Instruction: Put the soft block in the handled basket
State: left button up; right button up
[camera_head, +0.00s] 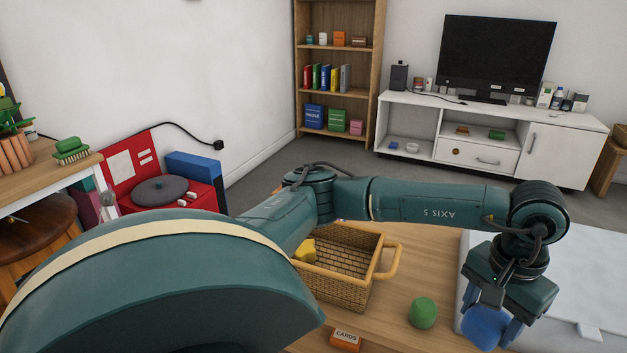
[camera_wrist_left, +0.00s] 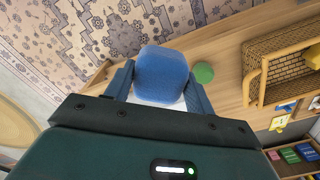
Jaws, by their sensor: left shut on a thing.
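The soft block, a blue rounded block (camera_head: 483,325), is held between the fingers of my left gripper (camera_head: 490,331) at the lower right of the head view. The block also shows in the left wrist view (camera_wrist_left: 161,73), with a finger on each side. The handled basket (camera_head: 342,289) is woven tan wicker and stands on the wooden table, left of the gripper and apart from it. A yellow piece (camera_head: 305,250) lies inside the basket. The basket also shows at the right of the left wrist view (camera_wrist_left: 256,74). My right gripper is out of view.
A green rounded object (camera_head: 423,312) stands on the table between the basket and the block. An orange box marked CARDS (camera_head: 345,340) lies at the near edge. A white surface (camera_head: 590,270) is at the right. My arm hides part of the table at left.

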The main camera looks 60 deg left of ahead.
aim_at(342, 256)
jog(key=j, duration=0.5)
jog(key=i+j+u, duration=0.1)
jog(key=j, duration=0.4)
jog(key=i+j, duration=0.1)
jog(key=j, duration=0.4)
jog(key=u, duration=0.05)
